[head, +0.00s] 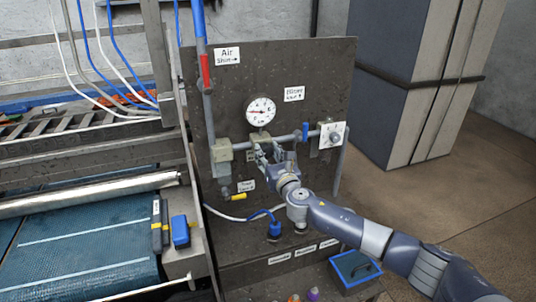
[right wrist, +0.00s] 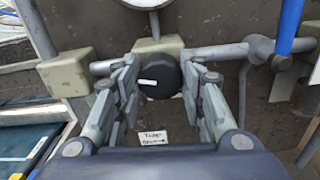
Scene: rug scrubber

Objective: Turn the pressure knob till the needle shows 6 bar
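The pressure knob (right wrist: 160,78) is a round black knob with a white mark, on a beige block below the gauge, in the right wrist view. My right gripper (right wrist: 163,88) is open, with one finger on each side of the knob. A small gap seems to show on both sides; contact is unclear. In the head view, my right gripper (head: 266,152) is at the panel below the gauge and largely hides the knob. The round white pressure gauge (head: 261,111) has a dark needle pointing left; its numbers are too small to read. My left gripper is not in view.
The dark panel (head: 230,85) carries a pipe with a blue handle (head: 305,131), a white plate with a dial (head: 332,136), a red handle (head: 206,72) and a yellow handle (head: 238,197). A blue tray (head: 340,280) stands low at the front. A conveyor (head: 80,240) is at left.

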